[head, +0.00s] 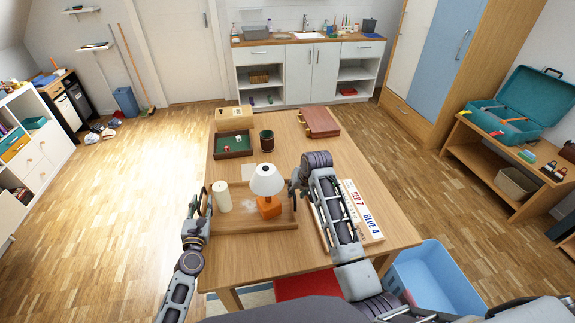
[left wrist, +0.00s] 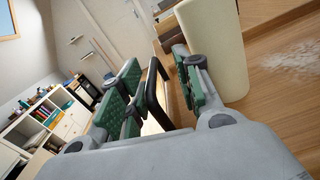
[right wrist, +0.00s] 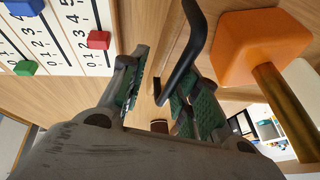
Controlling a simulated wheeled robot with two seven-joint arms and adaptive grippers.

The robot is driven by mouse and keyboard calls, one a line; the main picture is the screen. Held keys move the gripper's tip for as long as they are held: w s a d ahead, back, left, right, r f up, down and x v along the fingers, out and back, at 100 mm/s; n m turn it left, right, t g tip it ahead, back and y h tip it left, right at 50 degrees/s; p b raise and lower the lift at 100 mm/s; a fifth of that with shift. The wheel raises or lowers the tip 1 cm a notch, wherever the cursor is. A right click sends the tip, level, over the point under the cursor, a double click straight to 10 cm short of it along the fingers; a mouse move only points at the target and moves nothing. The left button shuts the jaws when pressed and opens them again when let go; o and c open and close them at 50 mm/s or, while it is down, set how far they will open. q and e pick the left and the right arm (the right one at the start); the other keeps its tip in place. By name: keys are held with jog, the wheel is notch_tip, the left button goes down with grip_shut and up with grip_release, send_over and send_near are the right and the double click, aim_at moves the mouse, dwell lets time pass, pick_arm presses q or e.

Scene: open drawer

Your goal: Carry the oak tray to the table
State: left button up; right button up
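The oak tray (head: 238,224) lies on the wooden table, with a black handle at each end. On it stand a cream candle (head: 222,197) and a lamp with an orange base (head: 269,207) and white shade. My left gripper (head: 206,199) is at the tray's left end; in the left wrist view its open fingers (left wrist: 155,88) stand either side of the black handle (left wrist: 152,85). My right gripper (head: 297,186) is at the right end; in the right wrist view its fingers (right wrist: 158,98) are apart, with the other handle (right wrist: 190,52) reaching between them, closer to the right finger.
A scoreboard (head: 361,211) lies right of the tray, partly under my right arm. Behind are a green-lined box (head: 233,145), a dark cup (head: 266,141) and a reddish-brown case (head: 320,122). A blue bin (head: 440,280) stands on the floor at right.

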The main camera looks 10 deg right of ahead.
pick_arm(q)
jog(key=shift+s+a, duration=0.25)
jog(key=shift+s, duration=1.7)
jog(key=shift+s+a, duration=0.2)
jog(key=shift+s, duration=1.8)
jog(key=shift+s+a, duration=0.25)
jog(key=shift+s, duration=1.7)
pick_arm(e)
jog(key=shift+r, duration=0.1)
jog(key=v, duration=1.1)
jog(key=shift+s+r, duration=0.15)
jog(key=shift+r, duration=0.2)
